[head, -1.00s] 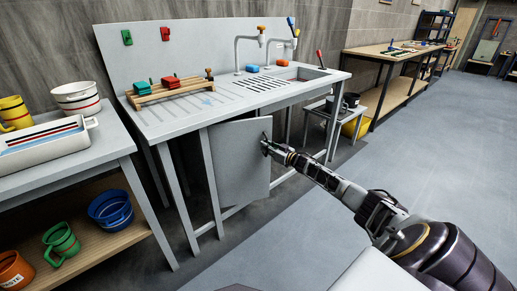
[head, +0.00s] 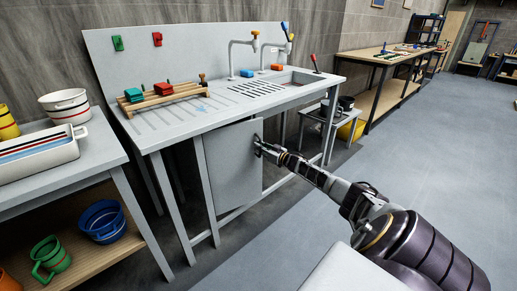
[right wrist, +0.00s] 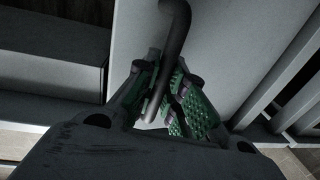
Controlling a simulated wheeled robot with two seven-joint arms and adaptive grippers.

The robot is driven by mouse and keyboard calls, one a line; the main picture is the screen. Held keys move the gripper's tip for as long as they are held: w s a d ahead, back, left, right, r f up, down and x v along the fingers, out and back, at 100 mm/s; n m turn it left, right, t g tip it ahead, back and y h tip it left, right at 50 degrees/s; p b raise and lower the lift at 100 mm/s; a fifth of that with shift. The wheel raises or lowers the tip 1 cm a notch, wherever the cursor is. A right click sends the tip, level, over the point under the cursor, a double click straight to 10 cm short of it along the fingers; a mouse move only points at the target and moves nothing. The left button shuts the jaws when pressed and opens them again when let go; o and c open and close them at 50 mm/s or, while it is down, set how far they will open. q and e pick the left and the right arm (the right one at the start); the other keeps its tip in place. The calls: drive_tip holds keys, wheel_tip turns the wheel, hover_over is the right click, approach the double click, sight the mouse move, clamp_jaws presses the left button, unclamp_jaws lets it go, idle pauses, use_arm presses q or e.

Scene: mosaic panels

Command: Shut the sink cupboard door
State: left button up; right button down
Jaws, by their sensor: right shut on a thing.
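The sink cupboard door (head: 232,165) is a plain grey panel below the sink unit (head: 185,133). It stands ajar, its right edge out from the unit's front and dark space behind it. My right gripper (head: 260,147) is at the upper part of that right edge. In the right wrist view, the dark curved bar handle (right wrist: 175,25) runs between the green-padded fingers of my right gripper (right wrist: 168,95), which is shut on it. The pale door face lies behind the fingers. My left gripper is in no view.
A small stool (head: 330,115) with dark pots and a yellow container stand right of the door. Open floor (head: 430,150) lies at right.

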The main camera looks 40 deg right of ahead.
drive_tip(key=c, duration=1.5)
unclamp_jaws()
drive_tip(key=shift+s, duration=0.2)
drive_tip(key=shift+s+d, duration=0.2)
drive_tip(key=shift+s, duration=1.75)
drive_tip(key=shift+s+d, duration=0.15)
drive_tip(key=shift+s, duration=1.75)
drive_tip(key=shift+s+d, duration=0.2)
drive_tip(key=shift+s, duration=1.75)
